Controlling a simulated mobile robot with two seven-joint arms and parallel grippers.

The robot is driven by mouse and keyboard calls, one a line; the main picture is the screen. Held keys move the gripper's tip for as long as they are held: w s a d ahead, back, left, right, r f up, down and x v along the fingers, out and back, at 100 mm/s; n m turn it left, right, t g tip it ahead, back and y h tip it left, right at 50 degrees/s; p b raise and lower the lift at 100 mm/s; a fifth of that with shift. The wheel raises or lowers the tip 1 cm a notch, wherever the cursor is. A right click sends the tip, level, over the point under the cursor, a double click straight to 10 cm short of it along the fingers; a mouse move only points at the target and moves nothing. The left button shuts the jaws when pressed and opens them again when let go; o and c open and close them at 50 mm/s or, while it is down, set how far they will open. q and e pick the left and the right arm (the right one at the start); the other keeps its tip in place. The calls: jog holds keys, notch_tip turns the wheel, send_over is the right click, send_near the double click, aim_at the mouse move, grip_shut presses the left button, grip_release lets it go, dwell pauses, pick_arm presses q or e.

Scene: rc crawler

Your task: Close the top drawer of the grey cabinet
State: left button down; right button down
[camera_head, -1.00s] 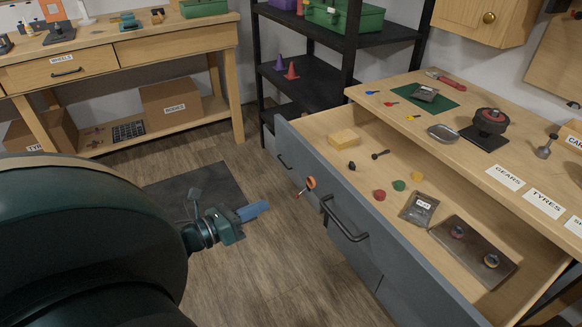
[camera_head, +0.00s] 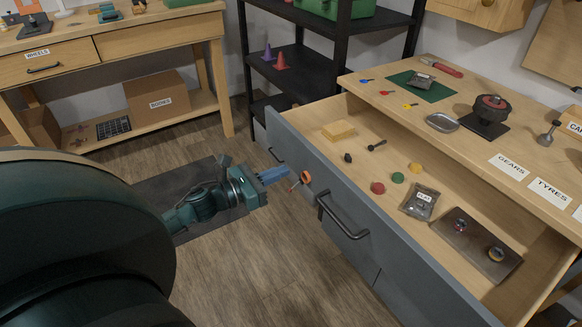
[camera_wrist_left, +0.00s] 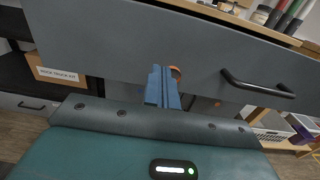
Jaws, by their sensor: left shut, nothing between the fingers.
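The top drawer (camera_head: 330,176) of the grey cabinet is pulled far out, with its grey front facing my left arm. Its black bar handle (camera_head: 341,216) also shows in the left wrist view (camera_wrist_left: 258,86). My left gripper (camera_head: 284,173) is shut and empty, its blue fingers pointing at the drawer front near its far end. In the left wrist view the fingers (camera_wrist_left: 163,88) appear just short of the grey front or touching it; I cannot tell which. An orange-ended item (camera_head: 305,177) sits at the front beside the fingertips. My right gripper is not in view.
The drawer holds a yellow block (camera_head: 338,130), several coloured discs, a grey packet (camera_head: 419,202) and a dark plate (camera_head: 474,245). The wooden worktop (camera_head: 460,117) carries small parts and labels. A black shelf (camera_head: 309,73) stands behind.

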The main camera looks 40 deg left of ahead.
aim_at(302, 163)
pick_arm(q)
jog(key=shift+x, duration=1.95)
jog(key=shift+w, duration=0.1)
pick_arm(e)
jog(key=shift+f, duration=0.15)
